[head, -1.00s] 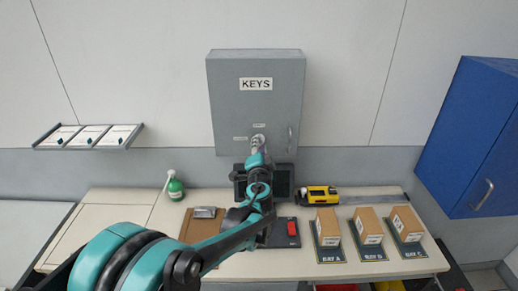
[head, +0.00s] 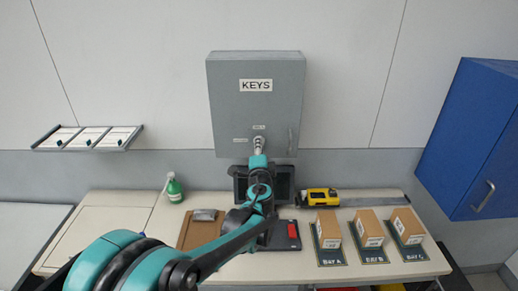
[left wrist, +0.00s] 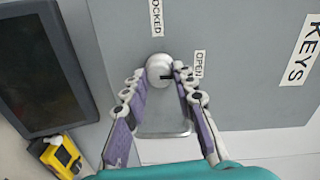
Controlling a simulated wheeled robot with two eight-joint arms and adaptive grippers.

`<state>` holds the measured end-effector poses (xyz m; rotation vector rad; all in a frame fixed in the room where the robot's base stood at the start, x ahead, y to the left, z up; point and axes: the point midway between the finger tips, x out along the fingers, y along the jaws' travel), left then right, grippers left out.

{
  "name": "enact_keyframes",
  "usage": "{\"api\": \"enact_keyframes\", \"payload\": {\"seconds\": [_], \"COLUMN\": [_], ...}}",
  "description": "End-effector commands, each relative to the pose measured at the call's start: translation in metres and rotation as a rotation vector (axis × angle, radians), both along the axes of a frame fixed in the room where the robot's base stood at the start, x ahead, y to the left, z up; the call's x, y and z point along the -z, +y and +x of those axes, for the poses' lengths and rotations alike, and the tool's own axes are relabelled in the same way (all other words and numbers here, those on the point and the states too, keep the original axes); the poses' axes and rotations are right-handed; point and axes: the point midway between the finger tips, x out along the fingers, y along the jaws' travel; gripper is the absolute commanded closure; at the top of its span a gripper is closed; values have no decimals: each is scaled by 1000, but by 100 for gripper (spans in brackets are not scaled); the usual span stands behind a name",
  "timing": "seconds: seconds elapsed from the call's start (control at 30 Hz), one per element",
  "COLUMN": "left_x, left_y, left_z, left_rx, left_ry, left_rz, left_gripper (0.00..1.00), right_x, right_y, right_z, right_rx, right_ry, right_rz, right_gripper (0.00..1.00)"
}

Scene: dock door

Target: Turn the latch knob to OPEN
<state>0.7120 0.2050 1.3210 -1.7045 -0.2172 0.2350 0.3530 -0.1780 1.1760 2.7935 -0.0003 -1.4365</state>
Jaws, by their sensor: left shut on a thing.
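The grey key cabinet (head: 232,110) hangs on the wall, with a KEYS label on its door. The round pale latch knob (left wrist: 158,68) is on this door, between the fingertips of my left gripper (left wrist: 159,76). The gripper is shut on the knob; in the head view the gripper (head: 259,146) largely hides it. A dark mark on the knob points right in the wrist view, roughly toward the OPEN label (left wrist: 198,63). The LOCKED label (left wrist: 156,18) is above the knob there. The door's metal handle (left wrist: 163,128) shows between the fingers. My right gripper is not in view.
Below the cabinet, a bench (head: 125,230) holds a dark screen (left wrist: 40,65), a yellow device (head: 319,196), a green bottle (head: 174,187), a clipboard (head: 190,235) and three boxes. A blue cabinet (head: 470,140) hangs at the right.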

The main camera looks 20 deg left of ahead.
Motion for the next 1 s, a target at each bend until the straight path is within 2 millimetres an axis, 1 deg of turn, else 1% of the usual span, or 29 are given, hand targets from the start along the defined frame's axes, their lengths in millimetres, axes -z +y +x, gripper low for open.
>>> {"api": "enact_keyframes", "payload": {"seconds": [0.13,0.17,0.2,0.23,0.53,0.67,0.77,1.0], "left_x": [0,0,0,0,0,0,-1,-2], "left_y": [-1,-1,-1,-1,0,-4,-8,-24], "left_z": [0,0,0,0,0,-10,-26,-77], "left_rx": [2,2,2,2,1,2,2,4], "left_ry": [0,0,0,0,0,-1,-1,-1], "left_rz": [0,0,0,0,-1,-1,-1,0], "left_gripper": [100,71,60,53,52,52,52,52], "right_x": [0,0,0,0,0,0,0,0], "right_y": [0,0,0,0,0,0,0,0], "right_z": [0,0,0,0,0,0,0,0], "right_rx": [0,0,0,0,0,0,0,0], "right_ry": [0,0,0,0,0,0,0,0], "right_rz": [0,0,0,0,0,0,0,0], "right_gripper": [60,60,60,60,60,60,60,60]}}
